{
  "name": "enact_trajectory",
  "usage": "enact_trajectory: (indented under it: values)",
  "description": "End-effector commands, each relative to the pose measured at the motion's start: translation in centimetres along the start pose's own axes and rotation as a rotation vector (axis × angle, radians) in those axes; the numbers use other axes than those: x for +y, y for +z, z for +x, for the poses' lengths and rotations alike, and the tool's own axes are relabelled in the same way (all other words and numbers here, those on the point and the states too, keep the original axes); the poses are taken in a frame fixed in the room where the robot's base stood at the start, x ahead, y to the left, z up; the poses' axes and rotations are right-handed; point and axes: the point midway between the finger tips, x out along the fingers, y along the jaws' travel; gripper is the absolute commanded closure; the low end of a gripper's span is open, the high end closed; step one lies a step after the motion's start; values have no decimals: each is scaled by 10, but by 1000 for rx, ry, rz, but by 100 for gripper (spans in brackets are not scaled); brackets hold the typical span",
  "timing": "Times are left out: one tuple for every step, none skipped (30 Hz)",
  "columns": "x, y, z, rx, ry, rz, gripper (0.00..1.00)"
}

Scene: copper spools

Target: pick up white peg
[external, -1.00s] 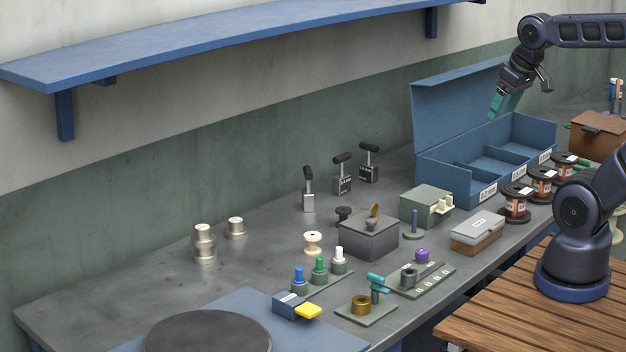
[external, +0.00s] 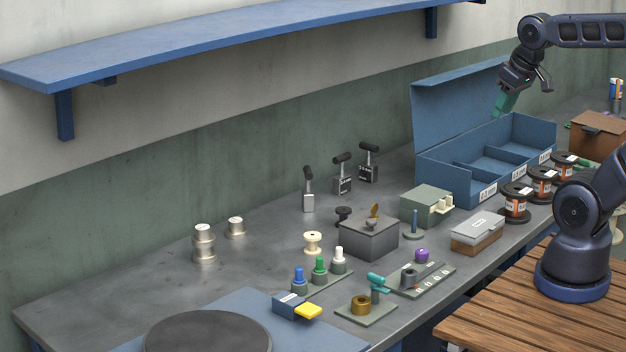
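The white peg (external: 338,257) stands upright in a grey collar at the right end of a small green-grey strip (external: 326,282). The green peg (external: 319,266) and the blue peg (external: 298,276) stand beside it on the same strip. My gripper (external: 502,104), with teal fingertips, hangs high above the open blue box, far to the right of and above the white peg. Nothing is seen held.
A grey box (external: 368,241) stands right behind the white peg, and a cream spool (external: 312,241) is to its left. A teal-topped post (external: 376,284) stands in front. The blue box (external: 455,185) has its lid raised.

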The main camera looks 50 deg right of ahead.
Motion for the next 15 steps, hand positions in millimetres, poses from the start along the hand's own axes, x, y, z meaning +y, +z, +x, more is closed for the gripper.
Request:
enact_trajectory:
  values:
    - [0,-1,0,-2,0,2,60]
    - [-1,-2,1,-4,0,4,60]
    - [-2,-5,2,-8,0,9,60]
    - [-4,-7,4,-13,0,16,60]
    - [-5,-10,6,-19,1,24,60]
    - [-8,-16,8,-27,2,37,60]
    - [-10,-20,11,-34,5,48,60]
    - [-13,-25,14,-41,6,61,60]
    - [-17,-31,19,-52,10,81,60]
    - [-20,-36,22,-59,14,95,60]
    - [-24,-42,26,-66,18,111,60]
    - [-29,-48,31,-76,24,130,60]
    - [-33,-53,35,-83,29,144,60]
    - [-37,-57,39,-88,33,159,60]
    - [-43,-64,44,-94,40,177,60]
